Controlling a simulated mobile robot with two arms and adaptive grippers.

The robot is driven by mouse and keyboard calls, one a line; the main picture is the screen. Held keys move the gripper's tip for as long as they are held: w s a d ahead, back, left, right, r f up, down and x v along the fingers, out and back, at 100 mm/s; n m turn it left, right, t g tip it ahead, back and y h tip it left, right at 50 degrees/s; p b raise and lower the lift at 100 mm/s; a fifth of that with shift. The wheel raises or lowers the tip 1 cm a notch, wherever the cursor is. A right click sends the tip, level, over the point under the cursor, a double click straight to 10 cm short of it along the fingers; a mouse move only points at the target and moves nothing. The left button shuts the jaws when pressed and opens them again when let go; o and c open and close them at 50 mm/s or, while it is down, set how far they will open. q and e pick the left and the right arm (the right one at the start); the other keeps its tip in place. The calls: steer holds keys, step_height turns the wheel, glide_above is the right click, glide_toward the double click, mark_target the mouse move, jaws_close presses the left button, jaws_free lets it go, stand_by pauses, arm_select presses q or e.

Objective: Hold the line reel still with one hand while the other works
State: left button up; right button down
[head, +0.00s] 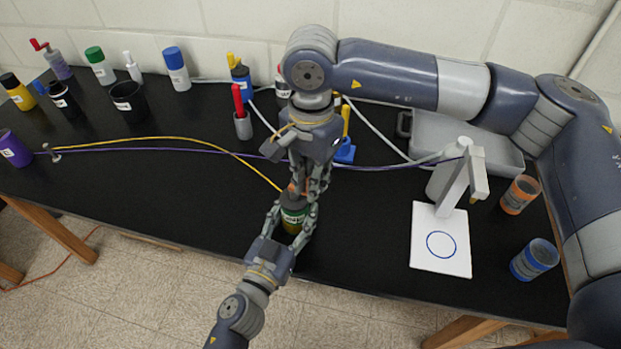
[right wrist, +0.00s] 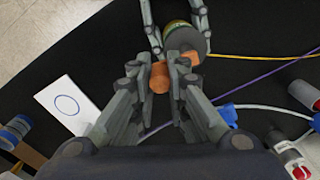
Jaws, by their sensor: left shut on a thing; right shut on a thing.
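My left gripper (head: 291,212) is shut around the reel's sides from the front. My right gripper (head: 308,186) reaches down from above and is shut on an orange knob (right wrist: 159,78) at the reel's top. The fingers hide part of the knob and reel.
A purple line (head: 215,151) crosses the table behind the reel. A white card with a blue ring (head: 440,238), a white stand (head: 455,180) and two jars (head: 534,259) are at right. Several bottles and a black cup (head: 128,100) stand at back left. The front left table is clear.

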stand_by(0.3)
steer(key=c, duration=1.5)
jaws_free()
step_height(320, 180, up, 12)
steer(key=shift+r, duration=0.1)
